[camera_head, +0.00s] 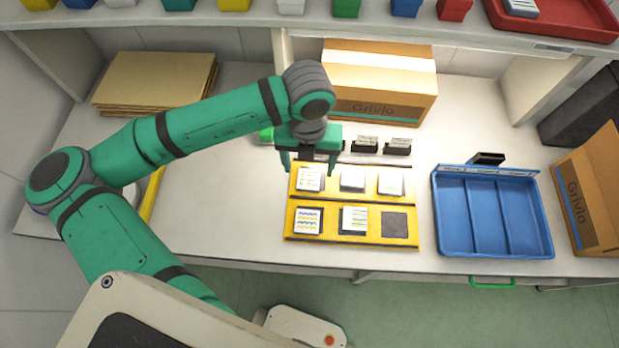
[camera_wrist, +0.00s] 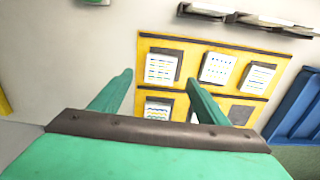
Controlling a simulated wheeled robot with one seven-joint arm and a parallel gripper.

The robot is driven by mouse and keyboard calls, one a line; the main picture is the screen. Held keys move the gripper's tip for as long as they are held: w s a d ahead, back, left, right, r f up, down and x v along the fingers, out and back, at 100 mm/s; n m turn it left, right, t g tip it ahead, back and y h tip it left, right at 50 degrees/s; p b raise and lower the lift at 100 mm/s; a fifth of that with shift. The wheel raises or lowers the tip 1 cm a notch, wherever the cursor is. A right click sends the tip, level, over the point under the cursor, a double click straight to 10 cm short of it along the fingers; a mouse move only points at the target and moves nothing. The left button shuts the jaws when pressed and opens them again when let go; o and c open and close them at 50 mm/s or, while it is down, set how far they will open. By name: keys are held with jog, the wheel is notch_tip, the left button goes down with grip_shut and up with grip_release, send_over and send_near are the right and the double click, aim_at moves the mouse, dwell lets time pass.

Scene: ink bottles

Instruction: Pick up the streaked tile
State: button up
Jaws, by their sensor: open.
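Several white patterned tiles sit in two rows on dark squares of a yellow board (camera_head: 350,243), which also shows in the wrist view (camera_wrist: 190,42). The back row has a left tile (camera_head: 310,179) with broken coloured lines, a middle tile (camera_head: 352,179) with small marks and a right tile (camera_head: 391,182) with faint marks. The front row has a wavy-lined left tile (camera_head: 307,221) and a line-patterned middle tile (camera_head: 354,219). I cannot tell for sure which is the streaked one. My gripper (camera_head: 309,170) is open and empty above the back-left tile, which appears between its fingers in the wrist view (camera_wrist: 161,66).
The front-right dark square (camera_head: 394,225) is bare. A blue divided tray (camera_head: 450,247) stands to the right. Small dark holders (camera_head: 365,146) and a cardboard box (camera_head: 379,85) are behind the board. Flat cardboard (camera_head: 150,82) lies at the back left. A shelf (camera_head: 460,32) runs above.

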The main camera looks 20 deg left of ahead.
aim_at(309, 179)
jog(key=shift+f, duration=2.7)
jog(key=shift+c, duration=0.4)
jog(key=c, duration=1.1)
jog(key=shift+r, duration=0.1)
